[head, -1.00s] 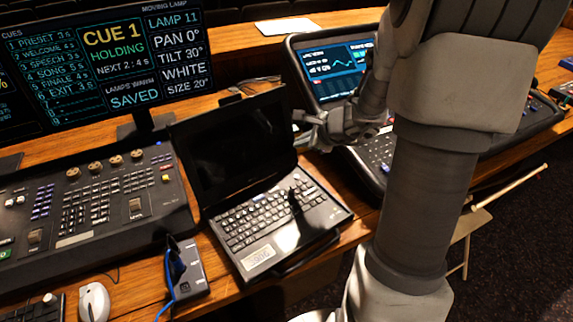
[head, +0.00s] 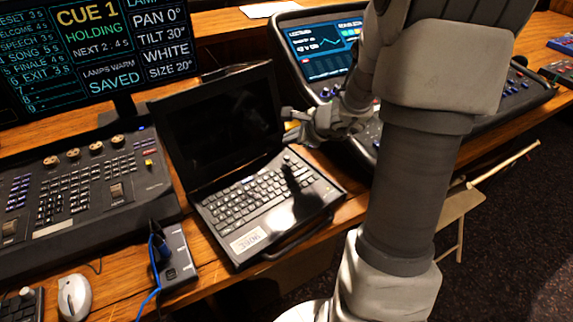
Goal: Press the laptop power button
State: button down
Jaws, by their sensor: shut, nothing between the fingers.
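The black laptop (head: 285,222) stands open on the desk, and its screen (head: 222,127) is dark. Its keyboard faces up, with a bright glare patch and a dark shadow on the right part. I cannot make out the power button at this size. My gripper (head: 287,126) is shut and empty. It is in front of or beside the right edge of the screen in the picture, above the right rear of the keyboard deck. I cannot tell whether it touches the laptop.
A lighting console (head: 75,195) is close on the laptop's left, with a small box with a blue cable (head: 178,262) in front. A second console with a lit screen (head: 318,50) stands behind my arm. A monitor (head: 100,45) is behind; a mouse (head: 74,296) lies front left.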

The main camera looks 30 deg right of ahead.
jog(key=shift+f+b, duration=1.25)
jog(key=shift+f, duration=0.4)
dwell(0.8)
jog(key=shift+f+b, duration=0.4)
jog(key=shift+b, duration=0.15)
jog(key=shift+f+b, duration=0.3)
jog(key=shift+b, duration=0.1)
dwell(0.4)
jog(key=shift+r+p, duration=0.55)
jog(key=shift+r, duration=0.2)
notch_tip(320, 180, up, 5)
jog(key=p, duration=0.4)
